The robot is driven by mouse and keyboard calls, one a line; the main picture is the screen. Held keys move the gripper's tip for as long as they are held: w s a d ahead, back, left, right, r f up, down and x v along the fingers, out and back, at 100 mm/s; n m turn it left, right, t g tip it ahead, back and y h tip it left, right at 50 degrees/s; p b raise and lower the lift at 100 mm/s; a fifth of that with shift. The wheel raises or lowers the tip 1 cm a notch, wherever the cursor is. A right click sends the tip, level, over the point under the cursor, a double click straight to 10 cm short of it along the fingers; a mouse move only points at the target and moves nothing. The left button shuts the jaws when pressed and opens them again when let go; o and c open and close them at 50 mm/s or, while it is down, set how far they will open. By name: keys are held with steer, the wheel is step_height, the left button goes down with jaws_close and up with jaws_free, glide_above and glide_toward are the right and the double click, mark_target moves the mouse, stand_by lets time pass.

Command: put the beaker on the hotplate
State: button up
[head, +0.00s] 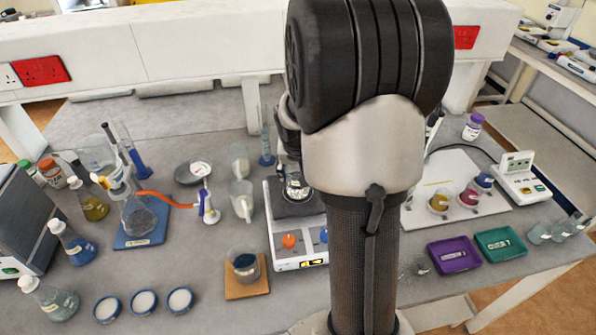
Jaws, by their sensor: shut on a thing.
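The hotplate (283,257) is a white unit with a dark top, an orange knob, a blue knob and a small lit display. A small clear glass beaker (296,188) shows over its dark top; I cannot tell whether its base touches the plate. My gripper (289,168) is mostly hidden behind my arm, directly above the beaker, and is shut on it. The right part of the hotplate is hidden by my arm.
A glass vessel of dark liquid (246,267) stands on a cork mat (247,291) left of the hotplate. A flask (138,217) on a blue mat and several bottles stand further left. Purple (454,255) and green (500,244) trays lie at the right.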

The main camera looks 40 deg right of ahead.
steer(key=shift+f, duration=0.15)
steer(key=o, duration=1.2)
steer(key=shift+r, duration=0.5)
steer(key=p+v, duration=0.3)
steer(key=v, duration=0.8)
steer(key=s+a+r+n+t+y, duration=0.1)
steer(key=s+a+r+n, duration=0.15)
steer(key=a, duration=0.45)
steer(key=s+a+r+n, duration=0.2)
steer(key=s+a+r, duration=0.2)
steer(key=a, duration=0.3)
steer(key=s+a+n, duration=0.1)
steer(key=s+a, duration=0.2)
steer(key=s+a+n+y, duration=0.1)
steer(key=s+a+n, duration=0.1)
steer(key=s+a, duration=0.1)
steer(key=s+a+n+y, duration=0.1)
steer(key=s+a, duration=0.3)
steer(key=shift+s+a+f, duration=0.1)
steer(key=shift+s, duration=0.25)
